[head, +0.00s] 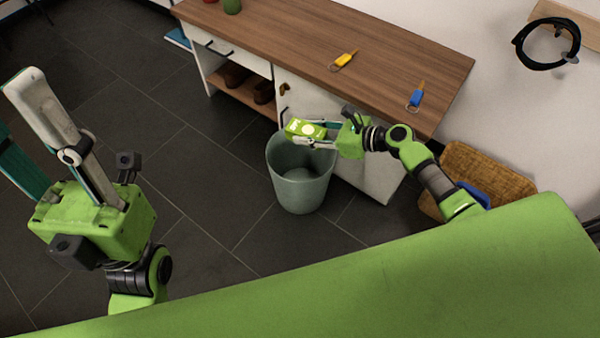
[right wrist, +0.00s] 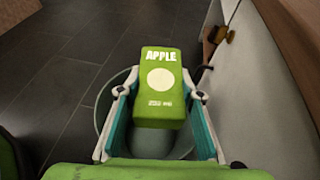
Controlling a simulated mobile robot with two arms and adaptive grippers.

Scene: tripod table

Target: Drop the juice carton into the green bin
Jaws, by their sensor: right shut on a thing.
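The juice carton (head: 304,129) is green with a pale round spot; in the right wrist view the carton (right wrist: 160,85) reads "APPLE". My right gripper (head: 314,134) is shut on it, with one finger on each side. The carton is held above the mouth of the dull grey-green bin (head: 300,190), which stands on the floor. The bin's rim (right wrist: 102,100) shows below and around the carton in the right wrist view. The visible part of the bin's inside looks empty. My left gripper (head: 14,108) is open and empty at the far left, partly cut off by the frame.
A wooden-topped cabinet (head: 400,60) stands right behind the bin. Yellow (head: 345,60) and blue (head: 416,97) key tags lie on it. Shoes (head: 236,76) sit on its shelf. A woven basket (head: 490,172) is at the right. The dark tiled floor left of the bin is clear.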

